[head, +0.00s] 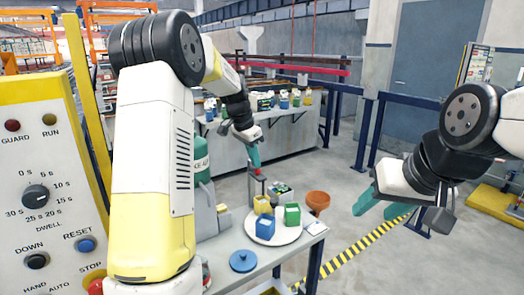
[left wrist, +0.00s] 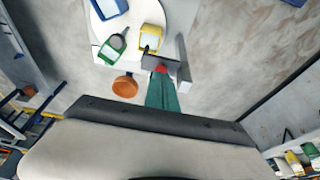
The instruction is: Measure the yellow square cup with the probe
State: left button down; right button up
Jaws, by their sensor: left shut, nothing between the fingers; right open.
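The yellow square cup (head: 262,205) stands on a round white plate (head: 262,239) on the grey table. It also shows in the left wrist view (left wrist: 150,40), with a dark thin part over or in it. My right gripper (head: 379,202) is open and empty, right of the table.
An orange pot (head: 318,200) stands to the right, and a blue disc (head: 243,261) lies in front. Floor to the right is clear.

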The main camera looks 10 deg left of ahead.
aim_at(254, 176)
pick_arm(q)
jog(key=shift+f, duration=0.25)
notch_tip(254, 176, down, 6)
jog(key=shift+r, duration=0.2)
jog(key=shift+s+f, duration=0.1)
jog(key=shift+f, duration=0.25)
notch_tip(254, 176, up, 5)
jog(key=shift+f, duration=0.1)
jog(key=v, duration=1)
dwell(0.8)
